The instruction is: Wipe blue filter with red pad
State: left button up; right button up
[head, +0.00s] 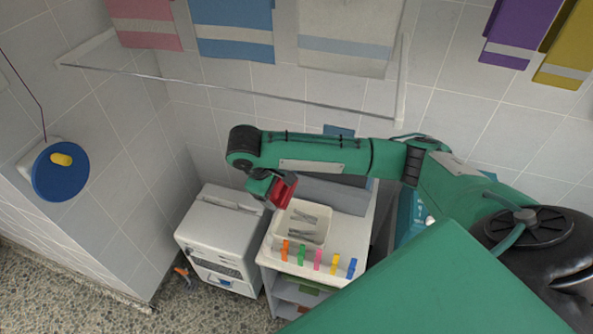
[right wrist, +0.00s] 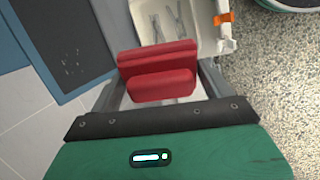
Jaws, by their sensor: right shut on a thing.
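My right gripper (head: 279,190) is shut on the red pad (head: 284,191) above the back of a white cart. The pad also shows in the right wrist view (right wrist: 160,75), where the right gripper (right wrist: 157,88) grips it from both sides. A dark panel with a blue frame (right wrist: 88,38), apparently the blue filter, stands ahead and left of the pad in that view, with pale specks on its face. The pad appears apart from it. In the head view my right arm hides most of this panel; a blue piece (head: 338,131) shows above the arm. My left gripper is out of view.
A white tray (head: 283,236) with metal tools sits on the cart (head: 342,228), below the pad. Several coloured clips (head: 318,260) line the cart's front edge. A white machine (head: 215,228) stands left. A blue disc (head: 48,185) is on the left wall. Towels (head: 235,47) hang above.

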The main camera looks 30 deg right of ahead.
jog(key=shift+w+d+n+h, duration=0.25)
jog(key=shift+w+n+h, duration=0.05)
jog(key=shift+n, duration=0.1)
jog(key=shift+w+d+f+n+t+h+p, duration=0.2)
jog(key=shift+d+n+h, duration=0.15)
jog(key=shift+n, duration=0.15)
jog(key=shift+w+d+f+n+t+h+p, duration=0.15)
jog(key=shift+d+f+n+t+h, duration=0.15)
jog(key=shift+n, duration=0.2)
jog(key=shift+w+d+f+n+t+h+p, duration=0.1)
jog(key=shift+w+d+n+t+h+p, duration=0.2)
jog(key=shift+n+h, duration=0.2)
jog(key=shift+w+d+f+n+t+h+p, duration=0.1)
jog(key=shift+d+n+t+h, duration=0.1)
jog(key=shift+n+t+h, duration=0.3)
jog(key=shift+w+d+f+n+t+h, duration=0.2)
jog(key=shift+d+n+t, duration=0.4)
jog(key=shift+n, duration=0.4)
jog(key=shift+d+n+t+h+p, duration=0.35)
jog(key=shift+n+t+p, duration=0.15)
jog(key=shift+t, duration=0.2)
jog(key=w+d+n+t+b, duration=0.2)
jog(key=w+d+n+t, duration=0.1)
jog(key=d+t, duration=0.2)
jog(key=shift+w+d+f+n+h+b, duration=0.2)
jog(key=shift+d+f+n+h+b, duration=0.2)
jog(key=shift+d, duration=0.45)
